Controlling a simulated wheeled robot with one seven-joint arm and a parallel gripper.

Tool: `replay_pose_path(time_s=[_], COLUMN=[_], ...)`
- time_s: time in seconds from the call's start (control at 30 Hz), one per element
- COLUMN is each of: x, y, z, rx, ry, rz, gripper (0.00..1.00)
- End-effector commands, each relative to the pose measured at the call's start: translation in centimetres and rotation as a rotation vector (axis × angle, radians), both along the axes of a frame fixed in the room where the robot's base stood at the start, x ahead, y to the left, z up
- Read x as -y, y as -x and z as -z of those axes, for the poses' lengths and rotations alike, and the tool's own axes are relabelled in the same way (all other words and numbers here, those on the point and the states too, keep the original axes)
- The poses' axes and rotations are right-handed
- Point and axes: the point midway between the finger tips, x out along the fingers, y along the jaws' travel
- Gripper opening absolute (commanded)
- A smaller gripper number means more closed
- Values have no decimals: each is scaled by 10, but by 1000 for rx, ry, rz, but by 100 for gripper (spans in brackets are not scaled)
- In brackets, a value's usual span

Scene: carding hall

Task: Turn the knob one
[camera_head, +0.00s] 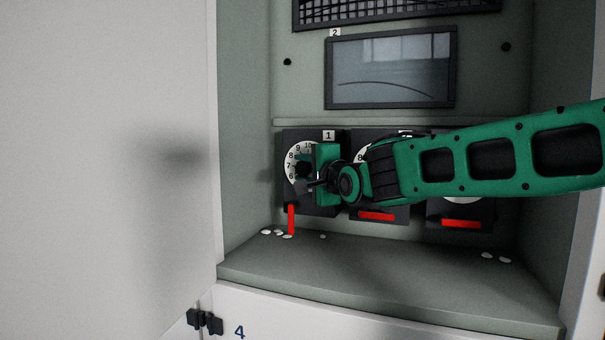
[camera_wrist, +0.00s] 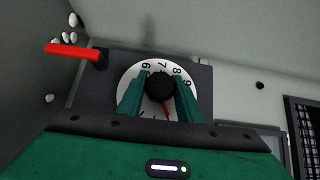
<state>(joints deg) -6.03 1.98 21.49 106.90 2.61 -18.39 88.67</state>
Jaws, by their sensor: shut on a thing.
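Knob one is a black round knob (camera_wrist: 160,86) on a white numbered dial (camera_wrist: 136,78), fixed to a dark panel labelled 1 (camera_head: 328,135). The dial also shows in the head view (camera_head: 291,158), partly hidden by my gripper. My gripper (camera_wrist: 160,93) has its two green fingers on either side of the knob and is shut on it. A red pointer mark (camera_wrist: 166,110) shows on the dial between the fingers, below the knob. A red lever (camera_head: 291,220) hangs down at the lower left of this panel.
Two more dial panels stand to the right, with level red levers (camera_head: 377,216) (camera_head: 461,223); my arm covers much of them. White pebble-like bits (camera_head: 278,233) lie on the cabinet floor (camera_head: 390,275). A screen (camera_head: 390,68) is above. A pale door (camera_head: 105,170) fills the left.

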Motion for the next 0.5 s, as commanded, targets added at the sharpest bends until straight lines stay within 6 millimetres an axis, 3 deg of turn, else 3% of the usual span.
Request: replay_pose_path(time_s=[0.5], x=[0], y=[0], z=[2], rx=[-129], ry=[344], rz=[-2], gripper=[10])
